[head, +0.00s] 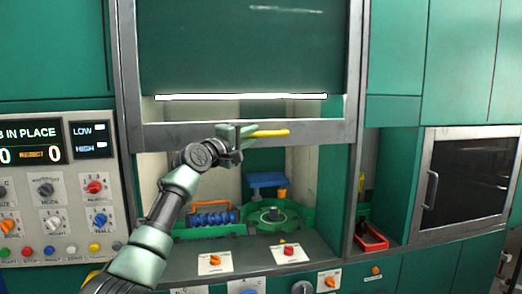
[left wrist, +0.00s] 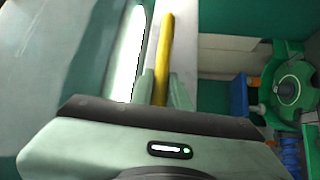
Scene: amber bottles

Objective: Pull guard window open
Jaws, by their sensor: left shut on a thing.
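The guard window's grey bottom rail (head: 320,132) crosses the opening of the green machine, with a dark green panel (head: 240,50) above it. A yellow handle (head: 272,133) is fixed on the rail. My left gripper (head: 243,133) is at the rail, shut on the left part of the handle. In the left wrist view the yellow handle (left wrist: 165,50) runs between the two fingers of the left gripper (left wrist: 163,90). Below the rail, the green turntable (head: 270,217) inside shows. My right gripper is not in view.
A control panel (head: 55,190) with knobs and buttons stands at the left. Grey side posts (head: 352,80) frame the window. A red tray (head: 371,238) sits in a niche at the right, beside a cabinet door (head: 470,180). Knobs (head: 290,251) line the front ledge.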

